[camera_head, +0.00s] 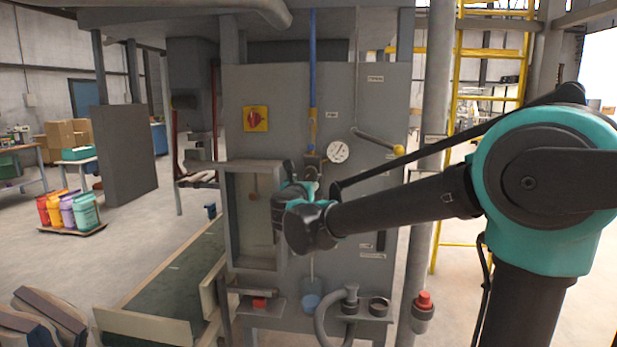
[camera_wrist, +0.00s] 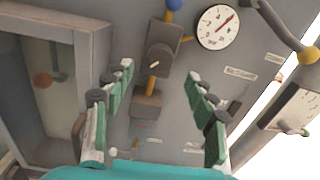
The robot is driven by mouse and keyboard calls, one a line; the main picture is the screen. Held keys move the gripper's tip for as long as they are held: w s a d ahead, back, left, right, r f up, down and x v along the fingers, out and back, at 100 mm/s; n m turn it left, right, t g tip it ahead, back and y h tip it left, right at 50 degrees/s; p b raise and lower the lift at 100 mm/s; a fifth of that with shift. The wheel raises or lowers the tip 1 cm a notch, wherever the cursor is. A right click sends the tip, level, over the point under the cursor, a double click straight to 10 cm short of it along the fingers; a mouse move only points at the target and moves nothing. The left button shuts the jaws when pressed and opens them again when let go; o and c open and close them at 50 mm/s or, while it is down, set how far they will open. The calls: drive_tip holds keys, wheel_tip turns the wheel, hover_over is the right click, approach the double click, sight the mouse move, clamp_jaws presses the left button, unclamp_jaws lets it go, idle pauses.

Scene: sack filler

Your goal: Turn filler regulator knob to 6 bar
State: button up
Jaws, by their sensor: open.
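The regulator knob (camera_wrist: 160,58) is a dark grey round knob with a pale pointer mark, on the filler's grey panel in the wrist view. A blue and yellow vertical pipe runs through its body. The round white gauge (camera_wrist: 217,27) is to its upper right, with a red needle pointing to the upper right; its numbers are too small to read. The gauge also shows in the head view (camera_head: 339,151). My gripper (camera_wrist: 160,72) is open and empty, its green-padded fingers on either side of the knob in the picture. Contact cannot be told. In the head view my arm hides most of the knob.
A yellow-ended lever (camera_head: 378,140) sits right of the gauge. A red rotary switch (camera_head: 256,118) is at the panel's upper left. A framed recess (camera_wrist: 55,90) stands left of the knob. A red button (camera_head: 424,299) and a conveyor (camera_head: 175,285) are lower down.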

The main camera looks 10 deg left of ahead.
drive_tip(key=shift+s+a, duration=0.1)
drive_tip(key=shift+s, duration=1.95)
drive_tip(key=s+d+f+n+g+y, duration=0.2)
drive_tip(key=s+d+f+n+y, duration=0.15)
drive_tip(key=f+n, duration=0.5)
drive_tip(key=s+d+f+n+g+y, duration=0.25)
drive_tip(key=d+f+n, duration=0.25)
drive_tip(key=n, duration=0.7)
drive_tip(key=s+d+f+n+g+y, duration=0.2)
drive_tip(key=s+d+f+n+g, duration=0.15)
drive_tip(key=f+n, duration=0.5)
drive_tip(key=s+d+f+n+g+h, duration=0.5)
drive_tip(key=s+d+f+n+h, duration=0.1)
drive_tip(key=s+d+f, duration=0.9)
drive_tip(key=s+d+n, duration=0.1)
drive_tip(key=s+d, duration=0.1)
drive_tip(key=d, duration=0.1)
drive_tip(key=shift+g+h, duration=0.4)
